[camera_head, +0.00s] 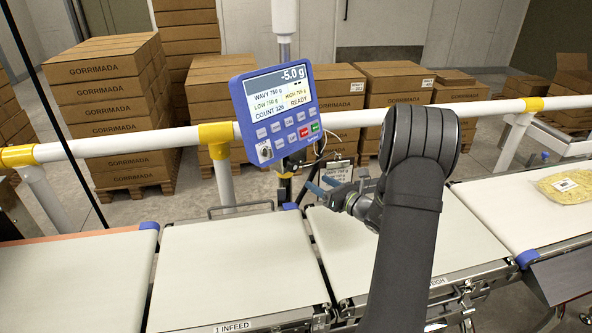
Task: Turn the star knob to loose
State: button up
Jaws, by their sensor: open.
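My gripper (322,187) is at the middle of the picture, above the far edge of the weigh belt. Its jaws are open and point left, towards the post under the blue display (276,105). No star knob can be made out for certain. A small dark part (287,166) sits on the post just below the display, left of and above my gripper, apart from it. It is too small to tell whether it is the knob. My gripper and arm cover part of the area behind the weigh belt.
The display reads -5.0 g and has a keyed switch (264,151) at its lower left. A white rail (130,143) with yellow joints runs behind the belts. The infeed belt (235,265) is empty. A yellow bag (566,186) lies on the right belt. Carton stacks (105,90) stand behind.

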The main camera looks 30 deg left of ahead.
aim_at(295, 169)
jog(key=x, duration=1.1)
jog(key=shift+a, duration=0.1)
jog(key=c, duration=1)
